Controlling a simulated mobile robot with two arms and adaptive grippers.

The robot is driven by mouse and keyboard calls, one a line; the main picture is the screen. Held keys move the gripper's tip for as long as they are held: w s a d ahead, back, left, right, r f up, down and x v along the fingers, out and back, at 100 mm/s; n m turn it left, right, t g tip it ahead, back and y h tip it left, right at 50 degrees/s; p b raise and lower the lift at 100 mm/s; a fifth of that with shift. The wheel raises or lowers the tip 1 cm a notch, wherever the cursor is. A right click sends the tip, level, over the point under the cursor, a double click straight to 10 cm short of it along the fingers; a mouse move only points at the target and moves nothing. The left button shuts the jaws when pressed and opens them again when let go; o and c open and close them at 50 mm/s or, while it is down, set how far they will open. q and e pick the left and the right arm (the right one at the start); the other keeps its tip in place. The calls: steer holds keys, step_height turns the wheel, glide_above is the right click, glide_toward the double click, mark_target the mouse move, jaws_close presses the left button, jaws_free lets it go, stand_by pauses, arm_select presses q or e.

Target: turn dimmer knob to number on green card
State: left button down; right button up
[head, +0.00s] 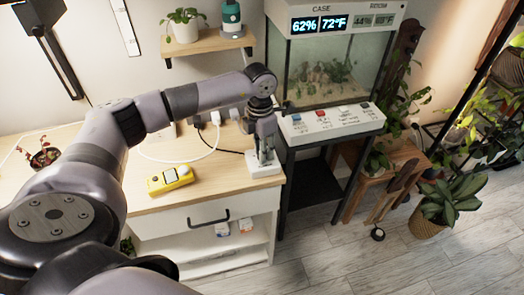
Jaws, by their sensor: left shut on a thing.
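A small white box (263,168), which looks like the dimmer's body, sits at the right front corner of the wooden cabinet top. My left gripper (266,157) points straight down over this box, with its fingers shut on the dimmer knob. The fingers hide the knob, so its number and pointer cannot be read. I cannot make out a green card anywhere in the head view. My right gripper is not in view.
A yellow device (170,180) lies on the wooden cabinet top (210,182) left of the box. White and black cables run behind. A glass case (330,75) with a switch panel (331,122) stands right of the arm. A shelf (208,42) hangs above.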

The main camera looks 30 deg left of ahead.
arm_select(q)
steer(key=m+b, duration=0.2)
steer(key=m, duration=0.3)
steer(key=shift+f+b, duration=0.1)
steer(key=shift+b, duration=0.3)
steer(key=m+b, duration=0.2)
steer(key=m, duration=0.3)
steer(key=shift+w, duration=0.1)
steer(key=c, duration=1.3)
jaws_free()
step_height(320, 180, up, 12)
steer(key=shift+w, duration=0.25)
